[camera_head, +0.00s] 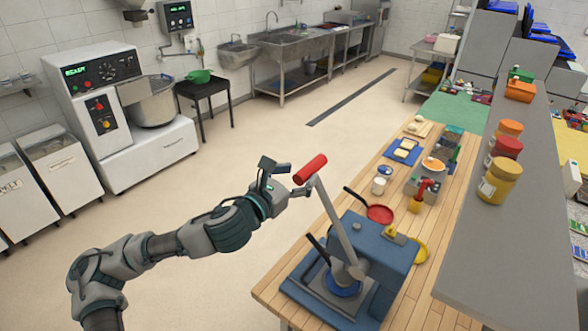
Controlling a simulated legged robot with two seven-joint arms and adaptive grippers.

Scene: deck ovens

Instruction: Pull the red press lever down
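The red press lever has a red cylindrical handle (311,169) on top of a long grey bar (335,222). The bar rises, tilted up and to the left, from the blue press (375,245) on the wooden worktop. My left gripper (288,178) is just left of the handle, with its fingers spread apart and nothing between them. Whether a finger touches the handle I cannot tell. My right gripper is not in view.
The wooden worktop (455,215) holds a red pan (379,214), a blue tray (403,152) and several small items. A grey shelf (500,235) with jars stands over its right side. The floor left of the worktop is clear. A mixer (150,104) stands at far left.

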